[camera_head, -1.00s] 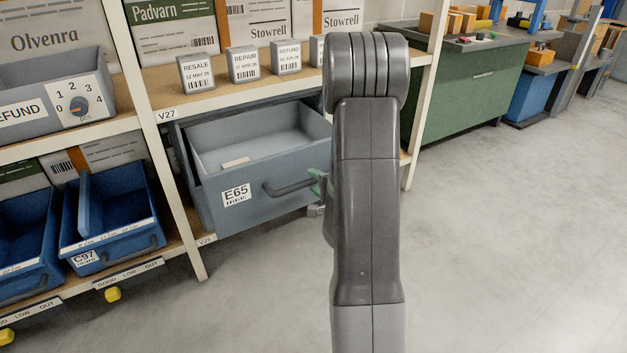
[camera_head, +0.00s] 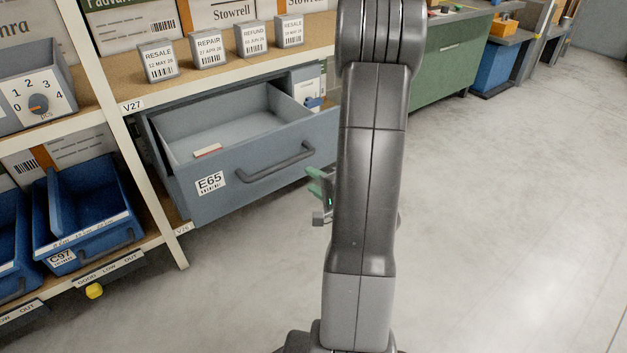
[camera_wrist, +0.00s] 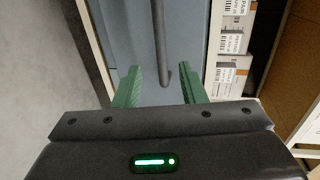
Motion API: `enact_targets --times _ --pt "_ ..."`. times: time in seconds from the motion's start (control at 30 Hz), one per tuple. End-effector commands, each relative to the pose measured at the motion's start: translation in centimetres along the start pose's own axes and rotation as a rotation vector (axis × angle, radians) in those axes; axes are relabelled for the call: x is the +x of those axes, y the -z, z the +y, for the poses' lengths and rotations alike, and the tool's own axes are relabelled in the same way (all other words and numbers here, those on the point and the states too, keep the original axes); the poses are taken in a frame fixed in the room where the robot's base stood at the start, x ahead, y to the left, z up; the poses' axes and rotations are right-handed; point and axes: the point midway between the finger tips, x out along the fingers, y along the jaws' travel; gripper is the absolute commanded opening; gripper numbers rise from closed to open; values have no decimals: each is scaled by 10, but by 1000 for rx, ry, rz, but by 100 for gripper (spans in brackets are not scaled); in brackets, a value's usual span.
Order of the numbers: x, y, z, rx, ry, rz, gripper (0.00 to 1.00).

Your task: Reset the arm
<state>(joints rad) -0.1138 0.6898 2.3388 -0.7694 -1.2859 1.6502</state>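My gripper (camera_wrist: 160,88) shows two green fingers spread apart in the wrist view, with nothing held between them. The grey bar handle (camera_wrist: 161,50) of the drawer lies ahead of the fingers. In the head view my gripper (camera_head: 318,188) is partly hidden behind my arm, to the right of the drawer's handle (camera_head: 276,163) and apart from it. The blue-grey drawer (camera_head: 250,165), labelled E65, is pulled out from the rack.
A small red and white item (camera_head: 208,151) lies in the drawer. Several small label blocks (camera_head: 208,49) stand on the shelf above. Blue bins (camera_head: 92,215) sit at lower left. A green cabinet (camera_head: 445,65) stands behind. The floor at right is clear.

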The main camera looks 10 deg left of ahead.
Motion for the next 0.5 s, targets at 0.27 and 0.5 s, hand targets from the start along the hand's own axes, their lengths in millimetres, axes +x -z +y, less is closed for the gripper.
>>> enact_targets --times 0.27,0.5 --pt "9 0 1 -2 0 -3 37" --pt "44 -1 1 -4 2 -5 37"
